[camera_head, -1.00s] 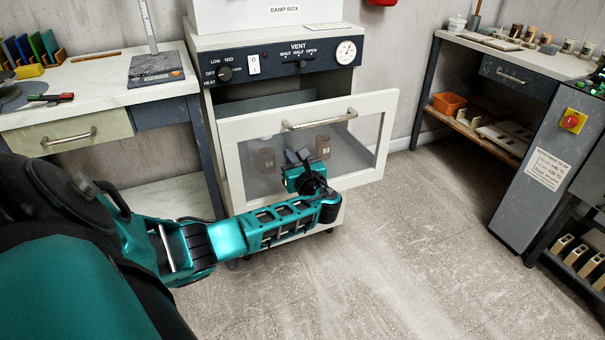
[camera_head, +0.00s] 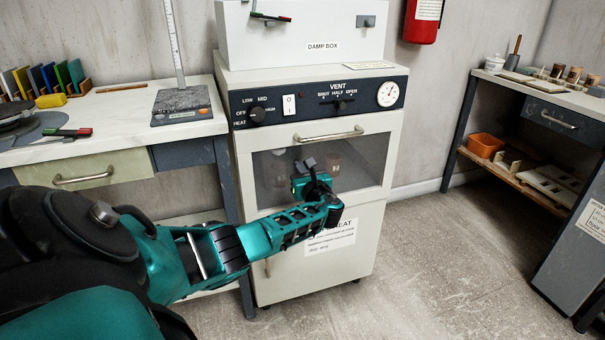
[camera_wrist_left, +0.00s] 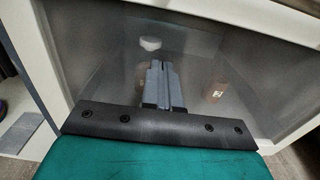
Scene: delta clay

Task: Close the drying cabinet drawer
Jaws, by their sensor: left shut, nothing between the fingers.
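The drying cabinet drawer (camera_head: 375,152) has a white frame, a clear window and a metal bar handle (camera_head: 328,135). In the head view its front sits about flush under the dark control panel. Pots show dimly behind the window. My left gripper (camera_head: 306,164) is in front of the window, below the handle. In the left wrist view its shut fingers (camera_wrist_left: 162,82) point at the window with nothing between them; whether they touch it I cannot tell. The window (camera_wrist_left: 100,60) fills most of that view, with a white-topped pot and a brown pot (camera_wrist_left: 214,91) behind it. My right gripper is not in view.
The damp box (camera_head: 300,30) stands on top of the cabinet. A workbench (camera_head: 130,115) with a height gauge is on the left. A bench with an orange bin (camera_head: 485,145) is on the right. The floor (camera_head: 430,260) in front is clear.

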